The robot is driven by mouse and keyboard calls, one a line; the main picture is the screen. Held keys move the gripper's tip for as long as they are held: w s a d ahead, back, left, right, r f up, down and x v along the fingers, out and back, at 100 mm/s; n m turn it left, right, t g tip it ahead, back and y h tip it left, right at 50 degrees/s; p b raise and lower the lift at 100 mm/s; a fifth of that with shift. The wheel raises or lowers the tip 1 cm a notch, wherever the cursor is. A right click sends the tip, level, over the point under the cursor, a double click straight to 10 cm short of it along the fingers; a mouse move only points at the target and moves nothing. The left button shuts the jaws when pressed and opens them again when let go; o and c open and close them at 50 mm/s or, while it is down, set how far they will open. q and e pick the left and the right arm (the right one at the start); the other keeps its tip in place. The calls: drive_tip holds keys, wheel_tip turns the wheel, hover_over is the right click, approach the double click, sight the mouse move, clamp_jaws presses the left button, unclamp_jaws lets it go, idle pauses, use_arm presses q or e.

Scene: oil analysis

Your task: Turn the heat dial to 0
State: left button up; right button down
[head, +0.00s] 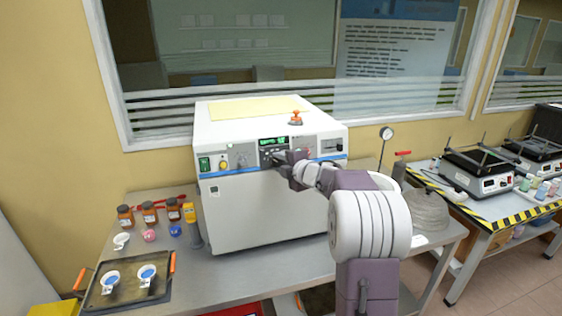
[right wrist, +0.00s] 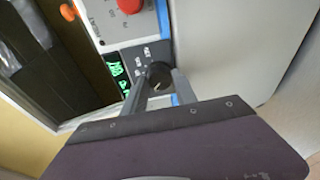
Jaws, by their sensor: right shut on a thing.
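The white oven-like analyser (head: 260,205) stands on the bench with a control panel on its front. A black dial (right wrist: 159,73) sits beside the green-lit display (right wrist: 115,68) in the right wrist view. My right gripper (right wrist: 160,88) has one finger on each side of this dial and is shut on it. A small light mark shows on the dial, but its setting is too small to read. In the head view my right gripper (head: 278,159) is at the panel just below the display (head: 271,142) and hides the dial. My left gripper is not in view.
The panel also has a green switch (head: 204,164), a yellow knob (head: 223,162) and a red button (right wrist: 130,5). Brown bottles (head: 149,211) and a tray (head: 104,291) with two cups stand left. A gauge (head: 386,133) stands right, behind my right arm.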

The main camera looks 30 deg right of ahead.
drive_tip(key=n+p, duration=0.1)
drive_tip(key=n, duration=0.2)
drive_tip(key=shift+r+g, duration=0.1)
drive_tip(key=shift+g, duration=0.3)
drive_tip(key=shift+a+n+h, duration=0.1)
drive_tip(key=shift+n+h, duration=0.3)
drive_tip(key=shift+n, duration=0.8)
drive_tip(key=c, duration=1)
unclamp_jaws()
drive_tip(key=v, duration=0.9)
